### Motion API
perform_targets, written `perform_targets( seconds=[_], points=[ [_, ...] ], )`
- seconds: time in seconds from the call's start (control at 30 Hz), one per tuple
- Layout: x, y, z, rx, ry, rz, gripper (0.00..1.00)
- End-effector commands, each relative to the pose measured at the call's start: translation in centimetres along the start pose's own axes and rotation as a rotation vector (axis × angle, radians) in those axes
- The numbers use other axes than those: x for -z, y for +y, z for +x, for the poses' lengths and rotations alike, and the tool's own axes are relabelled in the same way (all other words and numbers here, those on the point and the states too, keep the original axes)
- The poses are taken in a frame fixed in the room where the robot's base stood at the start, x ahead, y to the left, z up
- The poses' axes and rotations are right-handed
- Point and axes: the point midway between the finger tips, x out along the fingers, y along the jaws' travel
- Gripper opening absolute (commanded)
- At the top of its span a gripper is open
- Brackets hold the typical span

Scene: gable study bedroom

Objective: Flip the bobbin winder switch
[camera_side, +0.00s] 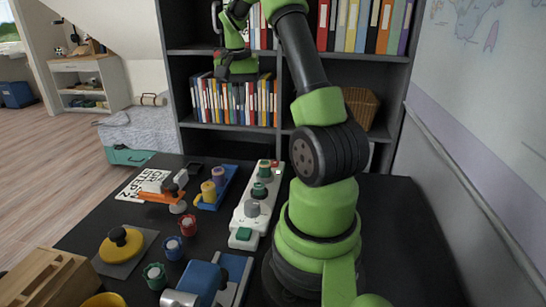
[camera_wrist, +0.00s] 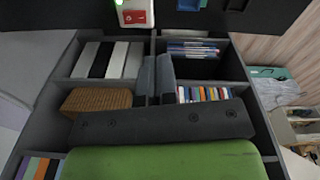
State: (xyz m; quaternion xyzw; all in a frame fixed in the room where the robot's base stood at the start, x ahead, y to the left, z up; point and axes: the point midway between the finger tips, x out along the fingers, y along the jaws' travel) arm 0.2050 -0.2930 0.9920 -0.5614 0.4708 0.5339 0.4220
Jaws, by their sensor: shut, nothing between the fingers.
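A long white panel (camera_side: 248,216) lies on the black table, with green and grey knobs, a green button at its near end and a small red switch (camera_side: 275,163) at its far end. In the wrist view the red switch (camera_wrist: 136,17) shows at the top edge on the panel's white end, near a lit green light. A blue base (camera_side: 217,192) with a yellow and a purple part stands left of the panel. I cannot tell for certain which is the bobbin winder. My gripper (camera_wrist: 157,60) is shut and empty, apart from the switch; its fingertips are unclear in the side view.
A bookshelf (camera_side: 230,140) stands behind. The table's right side is bare.

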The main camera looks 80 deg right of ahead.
Motion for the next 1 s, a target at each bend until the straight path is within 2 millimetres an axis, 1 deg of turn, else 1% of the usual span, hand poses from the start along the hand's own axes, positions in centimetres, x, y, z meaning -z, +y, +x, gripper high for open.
perform_targets(
  seconds=[0.03, 0.1, 0.2, 0.3, 0.43, 0.77, 0.87, 0.97, 1.0],
  points=[
    [1.2, 1.4, 1.5, -0.024, -0.023, 0.049, 0.0],
    [2.4, 2.9, 3.0, -0.051, -0.045, 0.101, 0.0],
    [3.5, 4.7, 4.7, -0.078, -0.069, 0.155, 0.0],
    [4.1, 5.8, 5.7, -0.093, -0.084, 0.187, 0.0],
    [4.3, 6.3, 6.1, -0.101, -0.089, 0.2, 0.0],
    [4.2, 6.2, 6.2, -0.1, -0.089, 0.198, 0.0],
    [4.1, 6.3, 6.9, -0.101, -0.092, 0.197, 0.0],
    [4.0, 6.4, 8.3, -0.102, -0.093, 0.197, 0.0],
    [3.9, 6.5, 9.1, -0.102, -0.094, 0.197, 0.0]
  ],
)
